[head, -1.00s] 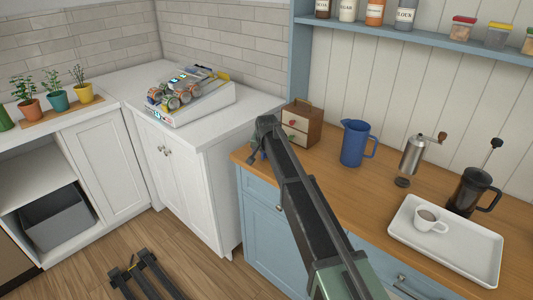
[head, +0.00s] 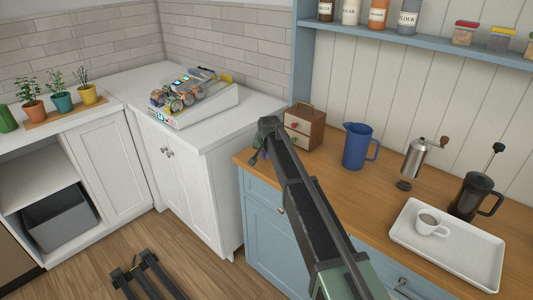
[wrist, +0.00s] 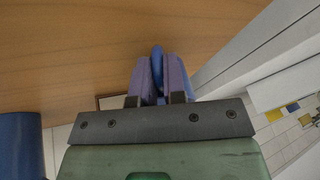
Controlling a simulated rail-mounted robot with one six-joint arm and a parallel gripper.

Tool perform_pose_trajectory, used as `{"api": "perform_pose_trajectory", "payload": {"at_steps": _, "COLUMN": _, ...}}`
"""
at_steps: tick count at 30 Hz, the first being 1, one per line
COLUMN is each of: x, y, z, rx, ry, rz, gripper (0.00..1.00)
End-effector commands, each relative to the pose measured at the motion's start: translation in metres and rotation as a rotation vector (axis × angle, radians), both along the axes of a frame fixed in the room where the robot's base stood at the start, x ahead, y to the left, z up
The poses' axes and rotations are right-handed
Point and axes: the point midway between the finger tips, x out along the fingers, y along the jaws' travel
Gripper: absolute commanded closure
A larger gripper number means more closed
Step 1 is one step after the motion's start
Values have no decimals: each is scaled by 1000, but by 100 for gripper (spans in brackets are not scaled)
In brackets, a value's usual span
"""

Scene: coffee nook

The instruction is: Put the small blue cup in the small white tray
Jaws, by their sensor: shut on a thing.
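My gripper (head: 257,158) is at the left end of the wooden counter, beside the small drawer box, mostly hidden behind my own arm in the head view. In the wrist view my gripper (wrist: 159,78) has its two purple fingers shut on a narrow blue thing, the small blue cup (wrist: 157,55). Only a slim part of the cup shows between the fingers. I cannot tell whether it touches the counter. The white tray (head: 467,260) lies at the right of the counter, with a white cup of coffee (head: 428,221) on it.
A blue shelf (head: 450,47) with jars is above. The tray's front right part is bare.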

Motion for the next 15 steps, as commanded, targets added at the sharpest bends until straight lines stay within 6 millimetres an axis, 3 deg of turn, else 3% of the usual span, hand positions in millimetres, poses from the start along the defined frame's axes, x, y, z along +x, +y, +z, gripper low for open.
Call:
{"api": "perform_pose_trajectory", "payload": {"at_steps": 5, "x": 0, "y": 0, "z": 40, "rx": 0, "ry": 0, "rz": 0, "gripper": 100}}
{"api": "perform_pose_trajectory", "payload": {"at_steps": 15, "x": 0, "y": 0, "z": 160, "rx": 0, "ry": 0, "rz": 0, "gripper": 100}}
